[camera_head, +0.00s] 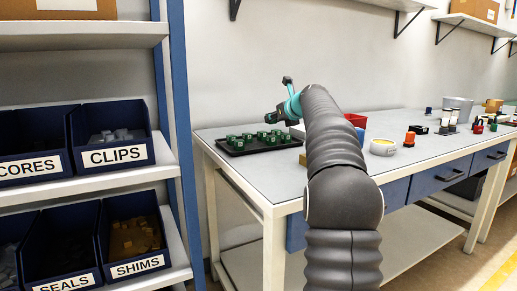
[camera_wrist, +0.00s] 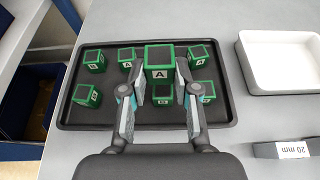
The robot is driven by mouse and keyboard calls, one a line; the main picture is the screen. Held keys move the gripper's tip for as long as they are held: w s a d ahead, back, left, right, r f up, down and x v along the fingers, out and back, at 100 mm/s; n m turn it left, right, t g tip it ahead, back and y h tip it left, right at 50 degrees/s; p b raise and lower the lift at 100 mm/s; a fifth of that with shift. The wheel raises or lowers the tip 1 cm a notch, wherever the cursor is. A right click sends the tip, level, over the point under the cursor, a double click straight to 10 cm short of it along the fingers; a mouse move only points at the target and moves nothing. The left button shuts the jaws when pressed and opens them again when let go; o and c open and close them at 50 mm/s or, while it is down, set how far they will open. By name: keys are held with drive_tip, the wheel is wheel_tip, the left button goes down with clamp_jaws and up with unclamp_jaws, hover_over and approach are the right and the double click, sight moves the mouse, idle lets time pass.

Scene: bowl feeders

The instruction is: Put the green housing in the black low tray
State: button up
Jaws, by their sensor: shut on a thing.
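My gripper (camera_wrist: 161,76) is shut on a green housing (camera_wrist: 159,62) marked "A", with a dark top. The held housing looks larger and nearer than the others and appears raised over the black low tray (camera_wrist: 110,78). Several other green housings sit in the tray, including one at the left (camera_wrist: 94,62) and one partly hidden below the held one (camera_wrist: 162,93). In the head view, my gripper (camera_head: 276,117) is above the right part of the black tray (camera_head: 262,148) on the table. The held housing is hard to make out there.
A white tray (camera_wrist: 244,62) and a grey block labelled "20 mm" (camera_wrist: 282,150) lie right of the black tray. Blue shelf bins (camera_head: 112,140) are at the left.

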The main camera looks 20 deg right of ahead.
drive_tip(key=a+f, duration=0.1)
drive_tip(key=a, duration=0.1)
drive_tip(key=a+f+b, duration=0.1)
drive_tip(key=a, duration=0.1)
drive_tip(key=a+f, duration=0.1)
drive_tip(key=a, duration=0.1)
drive_tip(key=shift+f+b, duration=1.2)
drive_tip(key=shift+f, duration=1.1)
drive_tip(key=shift+f, duration=0.15)
drive_tip(key=o, duration=1)
drive_tip(key=shift+s+r, duration=0.15)
drive_tip(key=shift+r, duration=0.1)
drive_tip(key=v, duration=1.1)
drive_tip(key=shift+s+r, duration=0.15)
drive_tip(key=shift+s, duration=0.1)
